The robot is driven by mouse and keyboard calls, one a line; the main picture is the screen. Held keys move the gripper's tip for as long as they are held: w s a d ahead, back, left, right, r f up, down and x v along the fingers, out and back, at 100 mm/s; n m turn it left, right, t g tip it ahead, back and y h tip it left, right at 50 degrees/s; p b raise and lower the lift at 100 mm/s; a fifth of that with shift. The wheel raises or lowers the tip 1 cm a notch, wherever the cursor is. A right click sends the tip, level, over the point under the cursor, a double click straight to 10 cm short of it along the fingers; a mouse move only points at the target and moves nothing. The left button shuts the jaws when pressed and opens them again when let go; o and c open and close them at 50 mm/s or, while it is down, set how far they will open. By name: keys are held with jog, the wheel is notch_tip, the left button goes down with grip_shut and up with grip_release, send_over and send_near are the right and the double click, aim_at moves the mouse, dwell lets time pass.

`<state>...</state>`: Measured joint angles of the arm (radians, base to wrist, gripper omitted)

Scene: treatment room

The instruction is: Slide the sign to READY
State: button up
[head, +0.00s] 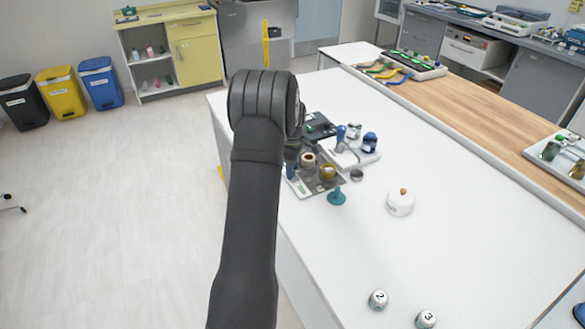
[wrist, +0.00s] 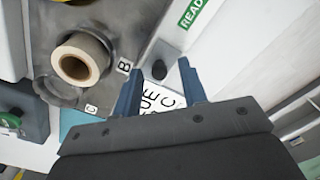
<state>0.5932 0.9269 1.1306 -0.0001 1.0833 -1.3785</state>
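In the wrist view, my gripper (wrist: 160,67) is open, with its two blue-grey fingers apart. A white plate with black letters (wrist: 160,101), partly hidden by my gripper, lies between and below the fingers; it may be the sign. A small dark round knob (wrist: 159,70) shows between the fingertips, and I cannot tell whether either finger touches it. The green READY label (wrist: 193,13) is at the top, beyond the right fingertip, partly cut off by the frame. In the head view my arm hides most of the gripper and the sign; a small green label (head: 303,189) shows beside them.
A beige roll (wrist: 78,58) sits on a grey panel left of my fingers. In the head view, a teal stand (head: 337,196), a white lidded pot (head: 400,203) and a white tray with blue-topped items (head: 352,154) stand nearby.

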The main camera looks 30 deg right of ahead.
notch_tip(320, 180, up, 17)
jog(key=shift+r, duration=0.2)
dwell(0.3)
jog(key=shift+f, duration=0.1)
notch_tip(320, 180, down, 17)
jog(key=shift+f, duration=0.15)
jog(key=shift+s, duration=0.1)
dwell(0.5)
